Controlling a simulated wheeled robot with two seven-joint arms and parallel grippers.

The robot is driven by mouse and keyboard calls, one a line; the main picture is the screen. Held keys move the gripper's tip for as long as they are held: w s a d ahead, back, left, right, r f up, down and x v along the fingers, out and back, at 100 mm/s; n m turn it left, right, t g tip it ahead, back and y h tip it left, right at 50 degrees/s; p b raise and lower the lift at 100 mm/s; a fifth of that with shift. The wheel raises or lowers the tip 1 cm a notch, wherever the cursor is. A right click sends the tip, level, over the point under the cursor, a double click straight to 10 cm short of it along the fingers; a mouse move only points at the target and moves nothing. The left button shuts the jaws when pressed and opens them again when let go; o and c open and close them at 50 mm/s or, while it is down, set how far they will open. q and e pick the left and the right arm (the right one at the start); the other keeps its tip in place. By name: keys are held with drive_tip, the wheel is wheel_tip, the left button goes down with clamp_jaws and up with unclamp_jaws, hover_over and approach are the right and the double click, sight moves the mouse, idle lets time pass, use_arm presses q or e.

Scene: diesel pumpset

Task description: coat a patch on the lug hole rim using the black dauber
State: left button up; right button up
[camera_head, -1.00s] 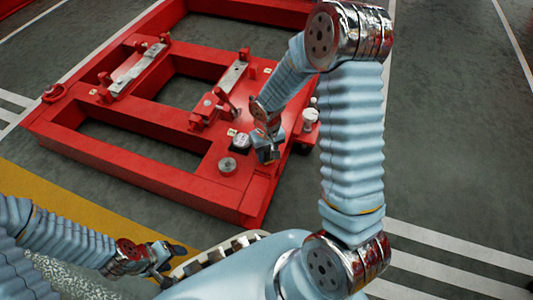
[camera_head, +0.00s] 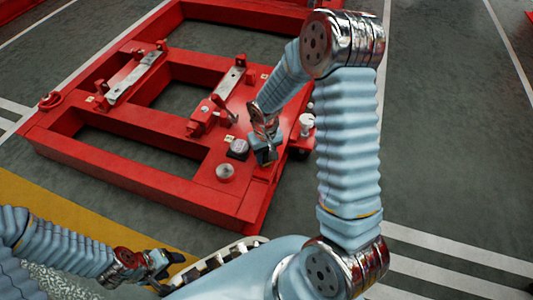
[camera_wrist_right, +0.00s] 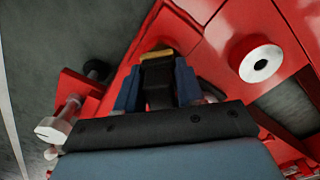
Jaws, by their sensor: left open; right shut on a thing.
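I cannot identify the lug hole rim for sure. My left gripper (camera_head: 166,263) is open at lower left, away from the frame.
The red frame (camera_head: 120,148) has wide openings, with grey floor below. A white-headed bolt (camera_head: 307,122) stands at the frame's right edge. Floor to the right is clear.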

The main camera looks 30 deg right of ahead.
drive_tip(key=shift+s+a, duration=0.85)
drive_tip(key=shift+a, duration=0.1)
drive_tip(key=shift+w+d, duration=0.1)
drive_tip(key=shift+w+d, duration=0.95)
drive_tip(key=shift+d, duration=0.2)
wheel_tip(320, 180, up, 8)
drive_tip(key=p, duration=0.6)
